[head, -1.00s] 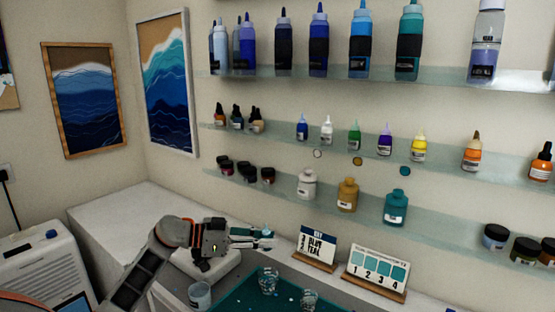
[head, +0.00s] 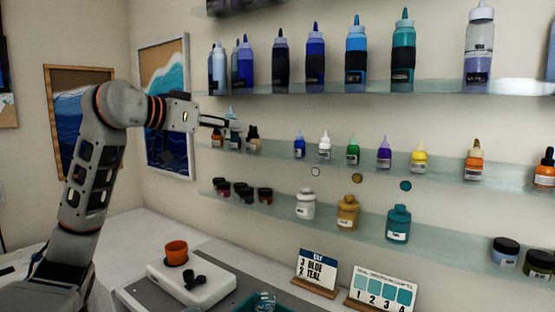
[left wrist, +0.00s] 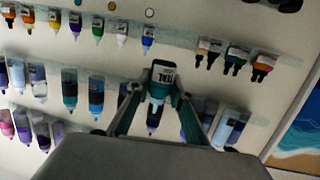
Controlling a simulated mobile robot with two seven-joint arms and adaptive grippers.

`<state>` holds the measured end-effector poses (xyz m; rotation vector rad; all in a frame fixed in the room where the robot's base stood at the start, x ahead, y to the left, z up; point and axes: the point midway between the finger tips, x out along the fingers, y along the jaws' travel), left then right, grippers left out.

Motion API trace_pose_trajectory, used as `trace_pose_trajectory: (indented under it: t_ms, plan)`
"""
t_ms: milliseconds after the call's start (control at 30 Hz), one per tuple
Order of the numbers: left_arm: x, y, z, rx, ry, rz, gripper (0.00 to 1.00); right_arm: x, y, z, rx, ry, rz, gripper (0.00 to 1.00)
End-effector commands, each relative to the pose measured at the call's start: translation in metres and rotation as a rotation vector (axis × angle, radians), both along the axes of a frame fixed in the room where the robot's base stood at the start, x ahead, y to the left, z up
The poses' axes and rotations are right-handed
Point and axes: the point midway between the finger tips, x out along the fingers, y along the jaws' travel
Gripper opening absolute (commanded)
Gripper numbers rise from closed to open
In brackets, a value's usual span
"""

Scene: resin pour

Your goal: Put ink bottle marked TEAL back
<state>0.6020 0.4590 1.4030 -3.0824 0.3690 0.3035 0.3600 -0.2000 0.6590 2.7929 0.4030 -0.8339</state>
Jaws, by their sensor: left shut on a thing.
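My left gripper (head: 226,122) is raised in front of the left end of the middle shelf (head: 390,164). It is shut on a small teal ink bottle (head: 234,127), whose pale tip shows above the fingers. In the left wrist view the ink bottle (left wrist: 161,82) sits between the fingers, with an upside-down label that seems to read TEAL. Several dropper bottles (head: 253,142) stand behind the gripper, partly hidden. A row of small ink bottles starts with a blue one (head: 299,146) to their right. My right gripper is not in view.
Tall bottles (head: 315,55) line the upper shelf. The lower shelf holds dark jars (head: 265,194) and white, ochre and teal bottles (head: 397,225). The middle shelf has a gap between the dropper bottles and the blue bottle.

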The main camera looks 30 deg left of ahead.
Motion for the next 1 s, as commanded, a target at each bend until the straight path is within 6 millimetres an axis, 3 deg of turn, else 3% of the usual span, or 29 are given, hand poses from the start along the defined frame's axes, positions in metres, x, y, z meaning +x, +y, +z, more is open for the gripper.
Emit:
trace_pose_trajectory:
  t_ms: [167, 700, 1000]
  plan:
    - [0.007, 0.001, 0.007, -0.004, 0.003, 0.015, 0.01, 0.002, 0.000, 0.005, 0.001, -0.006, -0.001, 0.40]
    - [0.134, -0.010, 0.008, -0.005, 0.004, 0.012, 0.01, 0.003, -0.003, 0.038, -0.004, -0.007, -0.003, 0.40]
    - [0.189, -0.014, 0.007, -0.003, 0.004, 0.014, 0.01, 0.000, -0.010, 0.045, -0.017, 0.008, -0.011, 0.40]
